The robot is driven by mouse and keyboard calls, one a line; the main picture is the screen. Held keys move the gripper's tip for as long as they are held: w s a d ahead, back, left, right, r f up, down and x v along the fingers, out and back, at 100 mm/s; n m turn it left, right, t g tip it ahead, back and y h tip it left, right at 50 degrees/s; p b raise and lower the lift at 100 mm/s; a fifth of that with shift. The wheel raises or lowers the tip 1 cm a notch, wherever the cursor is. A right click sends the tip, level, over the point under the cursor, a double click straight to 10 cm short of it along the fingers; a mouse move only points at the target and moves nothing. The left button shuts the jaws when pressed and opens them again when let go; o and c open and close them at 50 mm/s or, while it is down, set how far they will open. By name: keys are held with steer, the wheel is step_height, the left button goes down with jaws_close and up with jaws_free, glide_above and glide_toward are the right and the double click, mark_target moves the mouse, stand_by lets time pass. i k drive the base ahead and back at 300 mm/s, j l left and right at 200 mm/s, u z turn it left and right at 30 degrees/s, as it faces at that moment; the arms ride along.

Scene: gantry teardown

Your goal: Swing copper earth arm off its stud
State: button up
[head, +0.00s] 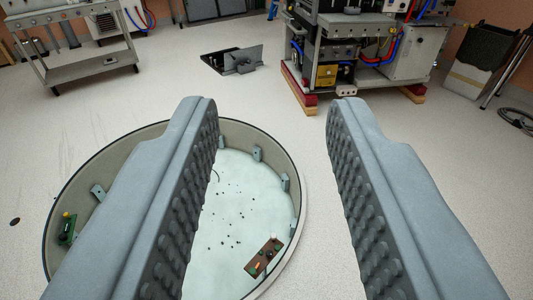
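My gripper (276,108) is open and empty, its two grey studded fingers wide apart in the foreground of the head view. I cannot make out a copper earth arm or its stud. A large round shell (292,170) lies open side up on the floor, below and between the fingers; the left finger hides part of it. Inside it a small brown plate (263,257) with orange, green and white parts sits at the lower right. A green part with a yellow top (67,229) sits at its left wall. Small grey brackets (257,153) line the wall.
A machine frame on red and wooden blocks (311,100) with blue and red hoses stands at the upper right. A grey metal trolley (90,67) stands upper left. A dark bracket plate (233,60) lies on the floor. Pale floor between is mostly clear.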

mark_target(252, 271)
steer(key=k+l+u, duration=0.1)
steer(key=k, duration=0.3)
steer(key=k+l+u, duration=0.1)
steer(key=k+l, duration=0.15)
steer(key=k, duration=0.15)
